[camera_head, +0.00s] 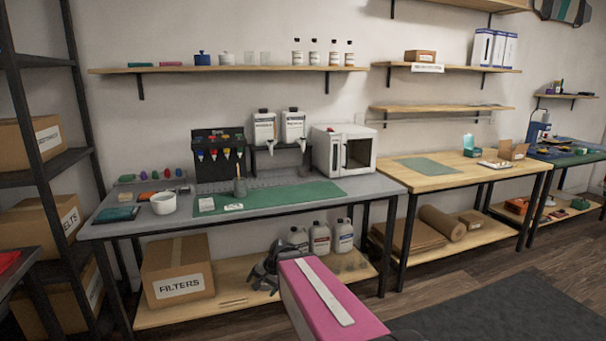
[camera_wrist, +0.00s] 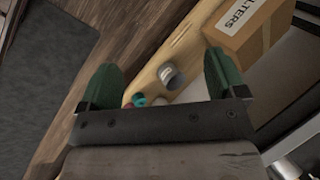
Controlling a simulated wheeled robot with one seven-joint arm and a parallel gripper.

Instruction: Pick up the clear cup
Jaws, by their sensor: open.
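Two small clear cups stand on the long wall shelf in the head view, one on the left (camera_head: 250,58) and one beside it (camera_head: 265,58). Small pale see-through shapes (camera_head: 352,263) also sit on the lower bench shelf; I cannot tell for sure whether they are cups. My gripper (camera_head: 264,274) is low in front of the bench, at the lower shelf near the FILTERS box. In the wrist view my gripper (camera_wrist: 160,61) has its green fingers wide apart with nothing held. A grey cylinder (camera_wrist: 170,76) and a teal object (camera_wrist: 138,100) show beyond the fingers.
The FILTERS box (camera_head: 178,275) stands left on the lower shelf (camera_head: 205,311). White bottles (camera_head: 320,238) stand at its back. The bench top (camera_head: 345,185) above holds a white bowl (camera_head: 163,203), dispensers and a white oven (camera_head: 343,150).

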